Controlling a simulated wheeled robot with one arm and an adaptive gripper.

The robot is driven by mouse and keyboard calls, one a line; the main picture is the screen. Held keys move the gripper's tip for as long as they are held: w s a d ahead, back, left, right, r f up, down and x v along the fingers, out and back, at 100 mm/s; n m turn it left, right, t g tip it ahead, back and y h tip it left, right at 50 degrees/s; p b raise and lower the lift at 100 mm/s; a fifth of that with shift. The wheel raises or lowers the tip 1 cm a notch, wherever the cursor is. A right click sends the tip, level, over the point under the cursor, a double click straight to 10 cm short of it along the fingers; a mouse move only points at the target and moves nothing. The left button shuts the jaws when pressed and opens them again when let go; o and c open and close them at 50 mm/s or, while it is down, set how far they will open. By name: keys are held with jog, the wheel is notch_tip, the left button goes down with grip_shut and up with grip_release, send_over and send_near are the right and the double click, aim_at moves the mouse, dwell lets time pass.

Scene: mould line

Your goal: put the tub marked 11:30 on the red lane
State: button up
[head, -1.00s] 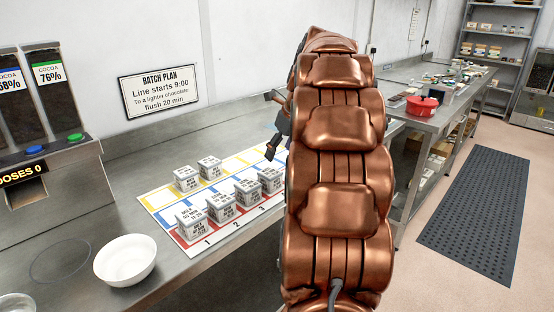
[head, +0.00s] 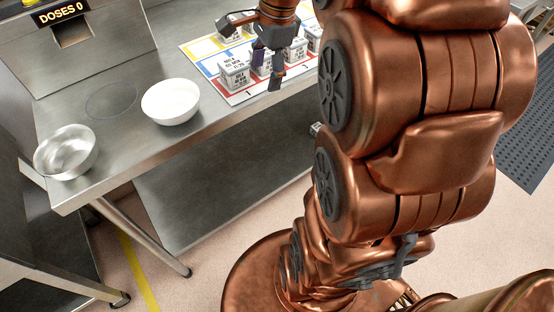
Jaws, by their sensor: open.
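The lane board (head: 199,50) lies on the steel bench with yellow, blue and red lanes. The red lane (head: 232,98) runs along its front edge, partly covered. Several pale cube-shaped tubs stand on the board, including a front-left tub (head: 234,73), another just right of it (head: 262,65) and one further back (head: 228,28). Their printed labels are too small to read surely, so I cannot tell which is marked 11:30. My gripper (head: 268,68) points down at the tubs, its fingers apart, in front of the second tub and partly hiding it. Contact cannot be told.
A white bowl (head: 170,101) and a steel bowl (head: 66,151) stand on the bench left of the board. A cocoa dispenser (head: 85,45) stands at the back left. The bench between bowls and board is clear.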

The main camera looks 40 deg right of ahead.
jog(key=s+a+f+n+g, duration=0.1)
jog(key=s+a+f+n, duration=0.2)
jog(key=s+n, duration=0.3)
jog(key=s+a+f+n+g+h, duration=0.1)
jog(key=s+a+f+n, duration=0.2)
jog(key=s+a+n, duration=0.2)
jog(key=s+a+f+n+g, duration=0.1)
jog(key=s+a+f+n, duration=0.2)
jog(key=s+n, duration=0.5)
jog(key=shift+s+a+f+n, duration=0.3)
jog(key=shift+s+a+n, duration=0.1)
jog(key=shift+s+a, duration=0.45)
jog(key=shift+w, duration=0.1)
